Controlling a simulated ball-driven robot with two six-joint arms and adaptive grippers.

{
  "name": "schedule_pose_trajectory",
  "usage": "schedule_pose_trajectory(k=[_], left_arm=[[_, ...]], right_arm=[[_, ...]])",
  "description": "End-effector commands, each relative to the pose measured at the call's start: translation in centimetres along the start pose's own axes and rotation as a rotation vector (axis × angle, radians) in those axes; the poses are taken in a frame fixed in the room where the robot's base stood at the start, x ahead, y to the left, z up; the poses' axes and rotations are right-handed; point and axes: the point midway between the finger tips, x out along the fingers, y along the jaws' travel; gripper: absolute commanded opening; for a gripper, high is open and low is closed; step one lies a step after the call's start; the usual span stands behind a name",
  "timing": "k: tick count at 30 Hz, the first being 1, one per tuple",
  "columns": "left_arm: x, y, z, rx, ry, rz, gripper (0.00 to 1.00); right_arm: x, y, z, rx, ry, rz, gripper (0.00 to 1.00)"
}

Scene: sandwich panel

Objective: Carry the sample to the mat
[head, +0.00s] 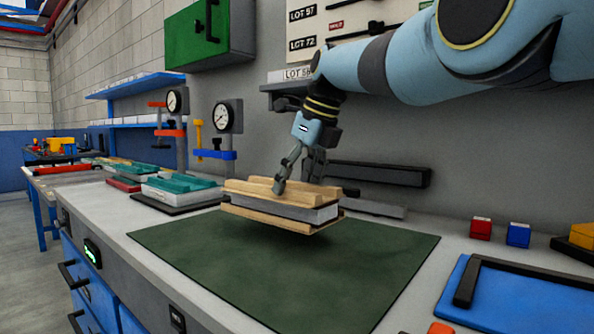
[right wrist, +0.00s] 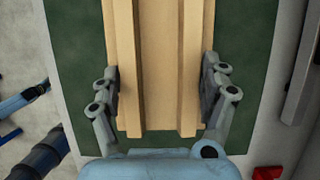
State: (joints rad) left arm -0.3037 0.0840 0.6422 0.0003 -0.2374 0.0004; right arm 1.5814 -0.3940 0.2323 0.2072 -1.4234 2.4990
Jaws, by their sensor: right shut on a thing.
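The sample (head: 305,212) is a block with light wooden ribbed faces above and below a grey core. It is over the far part of the dark green mat (head: 300,275), with a dark shadow under it, and looks slightly above the mat. My right gripper (head: 297,182) comes down onto it from above. In the right wrist view, the fingers of my right gripper (right wrist: 161,85) are on both long sides of the sample (right wrist: 160,60), and green mat shows around it. The sample's underside is hidden. My left gripper is not in view.
Teal-topped panels (head: 180,188) stand on the bench at the left. A red block (head: 481,229) and a blue block (head: 518,235) are at the right, behind a blue tray (head: 530,300). A dark bar (head: 380,174) is at the back wall. The mat's front is clear.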

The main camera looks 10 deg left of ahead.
Motion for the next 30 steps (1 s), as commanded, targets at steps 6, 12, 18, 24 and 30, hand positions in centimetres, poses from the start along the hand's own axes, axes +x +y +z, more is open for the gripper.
schedule_pose_trajectory(k=[6,12,18,24,30], left_arm=[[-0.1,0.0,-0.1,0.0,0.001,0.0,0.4],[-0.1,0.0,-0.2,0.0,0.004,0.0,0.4],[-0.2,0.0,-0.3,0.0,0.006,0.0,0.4],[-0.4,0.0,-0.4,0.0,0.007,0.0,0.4],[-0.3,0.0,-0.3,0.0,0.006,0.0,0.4]], right_arm=[[0.0,-0.1,0.0,-0.001,-0.002,-0.002,0.5],[0.1,0.0,0.0,-0.001,-0.002,-0.002,0.5],[0.8,-0.1,-0.3,0.0,-0.002,-0.001,0.5],[1.6,-0.1,-0.6,0.0,-0.001,-0.002,0.5],[2.5,-0.1,-1.0,0.0,-0.001,-0.001,0.5]])
